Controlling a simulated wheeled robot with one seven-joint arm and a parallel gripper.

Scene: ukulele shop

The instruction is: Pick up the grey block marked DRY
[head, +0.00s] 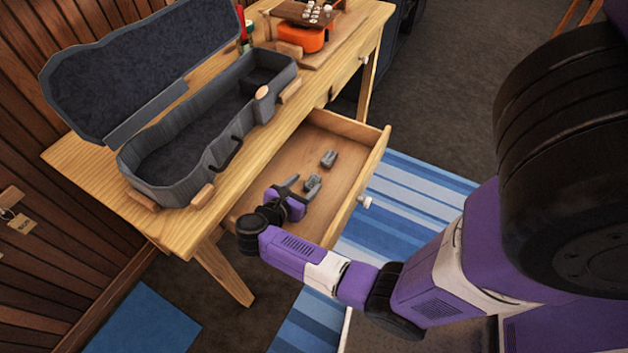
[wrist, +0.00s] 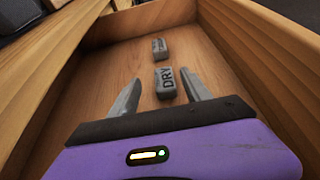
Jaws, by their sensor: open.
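The grey block marked DRY (wrist: 166,83) lies on the floor of the open drawer, its dark letters facing up in the wrist view. In the head view the DRY block (head: 313,183) shows beside my fingers and is partly hidden. My gripper (wrist: 162,92) is open, with the DRY block between and slightly beyond its two fingertips. Nothing is held. In the head view my gripper (head: 301,185) reaches down into the drawer. A second grey block (wrist: 159,48) lies deeper in the drawer and apart from the first; its marking is too small to read.
The wooden drawer (head: 373,172) is pulled out of a workbench, its walls close around my gripper. An open dark instrument case (head: 180,187) stands on the benchtop beside the drawer. An orange object (head: 301,38) sits farther back. A blue striped rug (head: 421,186) lies beyond the drawer.

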